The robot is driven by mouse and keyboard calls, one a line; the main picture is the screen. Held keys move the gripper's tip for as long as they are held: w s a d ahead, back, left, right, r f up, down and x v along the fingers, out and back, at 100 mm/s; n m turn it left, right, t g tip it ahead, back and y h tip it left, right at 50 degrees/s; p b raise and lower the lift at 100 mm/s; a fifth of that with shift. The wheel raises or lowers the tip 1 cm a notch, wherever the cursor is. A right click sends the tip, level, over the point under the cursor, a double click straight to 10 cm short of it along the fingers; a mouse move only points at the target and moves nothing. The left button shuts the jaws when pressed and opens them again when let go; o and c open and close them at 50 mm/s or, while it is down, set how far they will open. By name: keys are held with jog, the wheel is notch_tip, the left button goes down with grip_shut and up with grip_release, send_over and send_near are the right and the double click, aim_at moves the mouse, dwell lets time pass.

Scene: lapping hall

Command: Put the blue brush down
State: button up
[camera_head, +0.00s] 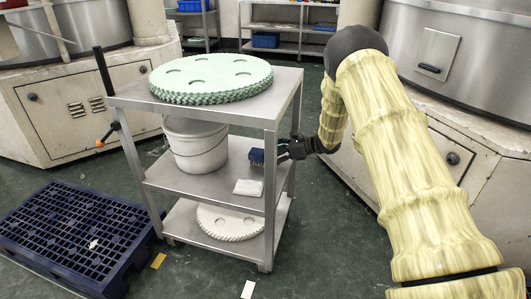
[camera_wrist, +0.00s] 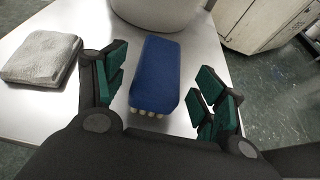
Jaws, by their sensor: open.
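The blue brush (camera_wrist: 157,72) lies on the middle shelf (camera_head: 205,180) of a metal cart. In the wrist view its pale bristle ends show at the near end. It also shows in the head view as a small blue block (camera_head: 257,156) near the shelf's right side. My gripper (camera_wrist: 160,98) is open, with one green-padded finger on each side of the brush and gaps between them. In the head view my gripper (camera_head: 284,150) reaches in from the cart's right side.
A white bucket (camera_head: 195,145) stands left of the brush on the same shelf. A folded cloth (camera_head: 248,187) lies in front. A green disc stack (camera_head: 211,77) covers much of the cart's top. A blue pallet (camera_head: 75,232) lies on the floor at left.

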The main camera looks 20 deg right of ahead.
jog(key=p+v, duration=0.1)
jog(key=v, duration=0.7)
jog(key=shift+f, duration=0.1)
